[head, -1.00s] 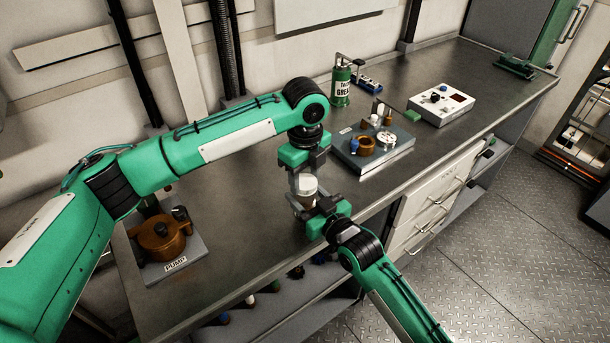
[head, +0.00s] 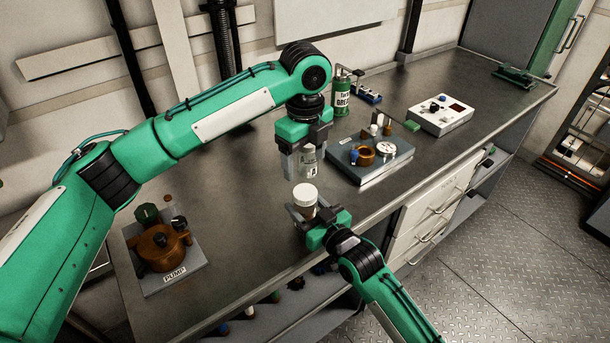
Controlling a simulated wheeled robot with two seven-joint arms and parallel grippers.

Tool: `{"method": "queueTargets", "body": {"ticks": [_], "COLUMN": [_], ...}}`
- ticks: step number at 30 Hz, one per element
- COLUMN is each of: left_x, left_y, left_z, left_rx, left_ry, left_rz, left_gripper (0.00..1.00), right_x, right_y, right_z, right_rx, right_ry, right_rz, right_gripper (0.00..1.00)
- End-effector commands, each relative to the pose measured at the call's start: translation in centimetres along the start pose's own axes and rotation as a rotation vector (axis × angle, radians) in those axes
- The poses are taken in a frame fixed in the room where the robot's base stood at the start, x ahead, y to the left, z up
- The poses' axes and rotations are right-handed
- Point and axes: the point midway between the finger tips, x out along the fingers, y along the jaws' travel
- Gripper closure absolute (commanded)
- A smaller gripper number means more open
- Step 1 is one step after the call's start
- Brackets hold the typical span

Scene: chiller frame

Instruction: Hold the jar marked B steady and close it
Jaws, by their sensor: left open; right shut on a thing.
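A small brown jar (head: 305,209) with a white lid (head: 305,192) on top stands upright near the front edge of the bench. My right gripper (head: 309,212) is shut around the jar's body from the front. Its marking cannot be read from here. The lid sits level on the jar; how tight it is cannot be seen. My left gripper (head: 300,173) is open, pointing down, above and behind the lid and clear of it. A pale labelled cylinder (head: 308,157) shows at its fingers, apparently behind them.
A grey fixture plate (head: 371,174) with small fittings lies right of the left gripper. A green grease can (head: 341,98) and a white control box (head: 441,113) stand further back. A pump (head: 162,246) sits at the left end. The bench (head: 235,215) between pump and jar is bare.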

Motion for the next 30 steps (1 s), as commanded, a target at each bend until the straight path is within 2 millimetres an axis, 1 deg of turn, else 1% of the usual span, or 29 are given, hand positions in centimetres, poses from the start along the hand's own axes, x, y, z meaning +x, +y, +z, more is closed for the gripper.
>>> {"method": "queueTargets", "body": {"ticks": [1, 3, 6, 10, 17, 18, 20, 21, 22, 30], "left_x": [-0.9, -2.0, -2.9, -3.5, -3.5, -3.5, -3.5, -3.5, -3.5, -3.5], "left_y": [0.0, 0.0, 0.0, 0.0, 0.0, 0.0, 0.0, 0.0, 0.0, 0.0], "left_z": [0.0, 0.0, 0.0, 0.0, 0.0, 0.0, 0.0, 0.0, 0.0, 0.0], "left_rx": [0.000, -0.001, -0.001, -0.001, -0.001, -0.001, -0.001, -0.001, -0.001, -0.001], "left_ry": [0.000, 0.000, 0.000, 0.000, 0.000, 0.000, 0.000, 0.001, 0.000, 0.001], "left_rz": [-0.003, -0.001, 0.000, 0.000, 0.001, 0.001, 0.001, 0.001, 0.001, 0.001], "left_gripper": [0.26, 0.26, 0.26, 0.26, 0.26, 0.26, 0.26, 0.26, 0.26, 0.26], "right_x": [0.0, 0.0, 0.0, 0.0, 0.0, 0.0, 0.0, 0.0, 0.0, -0.1], "right_y": [0.0, 0.0, 0.0, 0.0, 0.0, 0.0, 0.0, 0.0, 0.0, 0.0], "right_z": [0.0, 0.0, 0.0, 0.0, 0.0, 0.0, 0.0, 0.0, 0.0, 0.0], "right_rx": [0.000, 0.000, 0.000, 0.000, 0.000, 0.000, 0.000, 0.000, 0.000, 0.000], "right_ry": [0.000, 0.000, 0.000, 0.000, 0.000, 0.000, 0.000, 0.000, 0.000, 0.000], "right_rz": [0.000, 0.000, 0.000, 0.000, 0.000, 0.000, 0.000, 0.000, 0.000, 0.000], "right_gripper": [1.00, 1.00, 1.00, 1.00, 1.00, 0.44, 0.33, 0.25, 0.23, 0.23]}}
